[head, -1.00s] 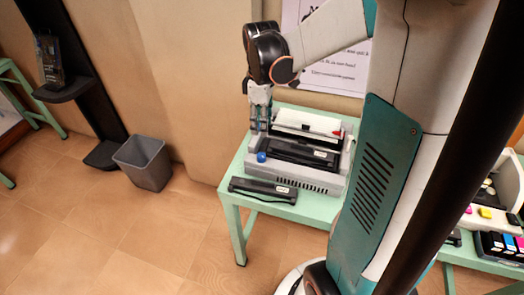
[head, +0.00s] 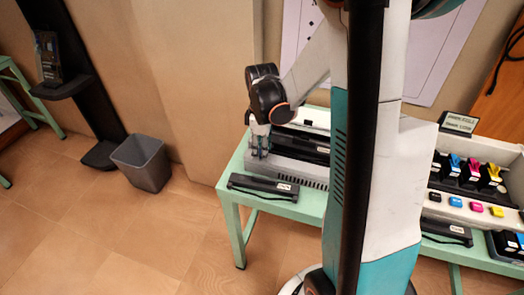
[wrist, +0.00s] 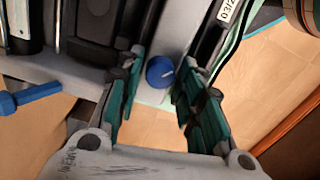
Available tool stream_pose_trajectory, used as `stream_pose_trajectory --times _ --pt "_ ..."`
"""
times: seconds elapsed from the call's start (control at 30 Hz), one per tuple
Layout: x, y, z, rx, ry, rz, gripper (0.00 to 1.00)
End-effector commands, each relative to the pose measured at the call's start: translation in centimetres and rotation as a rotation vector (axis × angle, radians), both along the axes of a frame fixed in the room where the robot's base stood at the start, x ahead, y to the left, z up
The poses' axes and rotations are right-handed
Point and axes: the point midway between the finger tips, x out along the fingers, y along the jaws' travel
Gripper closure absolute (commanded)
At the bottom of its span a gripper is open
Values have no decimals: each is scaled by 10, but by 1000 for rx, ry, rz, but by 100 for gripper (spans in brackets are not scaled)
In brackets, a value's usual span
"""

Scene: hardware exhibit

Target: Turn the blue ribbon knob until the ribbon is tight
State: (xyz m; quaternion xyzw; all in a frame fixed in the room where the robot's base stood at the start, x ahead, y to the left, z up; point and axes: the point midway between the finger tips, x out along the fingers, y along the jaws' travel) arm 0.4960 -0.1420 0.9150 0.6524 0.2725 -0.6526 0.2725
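The blue ribbon knob (wrist: 160,72) shows in the wrist view on the grey printer body, between the fingertips of my gripper (wrist: 163,64). A gap shows on at least the right side of the knob; I cannot tell whether the left finger touches it. In the head view my gripper (head: 259,150) points down at the left end of the grey printer (head: 285,168), and its fingers hide the knob. The fingers are apart. A black ribbon cartridge (head: 310,143) sits in the printer, partly hidden by my arm. The ribbon itself cannot be made out.
Another black cartridge (head: 262,186) lies on the green table (head: 233,185) in front of the printer. A blue lever (wrist: 30,97) shows left in the wrist view. A unit with coloured cartridges (head: 470,195) stands right. A grey bin (head: 142,162) is on the floor.

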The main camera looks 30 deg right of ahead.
Motion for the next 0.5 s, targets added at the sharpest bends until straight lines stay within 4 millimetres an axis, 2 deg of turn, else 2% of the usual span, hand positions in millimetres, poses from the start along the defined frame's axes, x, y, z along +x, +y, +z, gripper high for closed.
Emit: stream_pose_trajectory --times 0.3,0.33,0.47,0.5 --pt "0 0 -3 0 0 0 66" --pt "0 0 -3 0 0 0 68" --pt "0 0 -3 0 0 0 97" --pt "0 0 -3 0 0 0 99"
